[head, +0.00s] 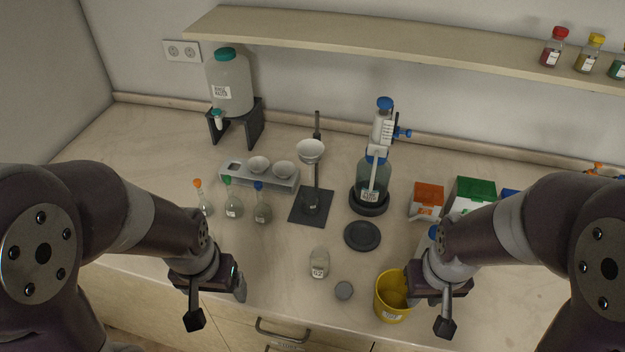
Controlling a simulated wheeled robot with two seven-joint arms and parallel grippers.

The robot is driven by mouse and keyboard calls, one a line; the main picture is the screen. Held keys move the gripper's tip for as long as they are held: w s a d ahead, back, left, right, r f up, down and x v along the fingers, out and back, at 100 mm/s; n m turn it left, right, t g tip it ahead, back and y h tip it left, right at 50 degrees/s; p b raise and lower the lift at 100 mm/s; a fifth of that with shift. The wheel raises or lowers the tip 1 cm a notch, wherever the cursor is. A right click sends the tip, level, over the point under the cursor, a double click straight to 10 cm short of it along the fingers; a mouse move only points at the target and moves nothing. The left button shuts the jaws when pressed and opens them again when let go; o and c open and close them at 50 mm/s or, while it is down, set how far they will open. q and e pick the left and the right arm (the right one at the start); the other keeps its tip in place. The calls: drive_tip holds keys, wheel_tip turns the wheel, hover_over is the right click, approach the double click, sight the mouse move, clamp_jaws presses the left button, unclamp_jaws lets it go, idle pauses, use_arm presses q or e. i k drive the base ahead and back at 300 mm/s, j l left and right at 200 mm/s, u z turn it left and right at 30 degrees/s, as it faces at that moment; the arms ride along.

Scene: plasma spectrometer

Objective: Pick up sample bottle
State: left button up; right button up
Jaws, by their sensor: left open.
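A small clear bottle (319,264) with a white label, which looks like the sample bottle, stands upright on the counter near the front middle. A small grey disc, perhaps its cap (344,290), lies just to its right. My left gripper (217,303) is open and empty over the counter's front edge, left of the bottle and apart from it. My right gripper (436,308) hangs at the right, beside the yellow bucket and apart from the bottle. Its far finger is hard to make out, so its opening is unclear.
A yellow bucket (391,299) stands right of the bottle. Behind are a dark round pad (362,236), a funnel stand (311,152), a blue-topped dispenser bottle (372,178) and several small flasks (233,206). The counter directly left of the bottle is clear.

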sight(319, 256)
drive_tip(key=j+z, duration=0.15)
drive_tip(key=z, duration=1.6)
drive_tip(key=k+j+z, duration=0.15)
drive_tip(key=k+j, duration=0.15)
drive_tip(key=k+j+z, duration=0.15)
drive_tip(key=k+j, duration=0.15)
drive_tip(key=k, duration=0.2)
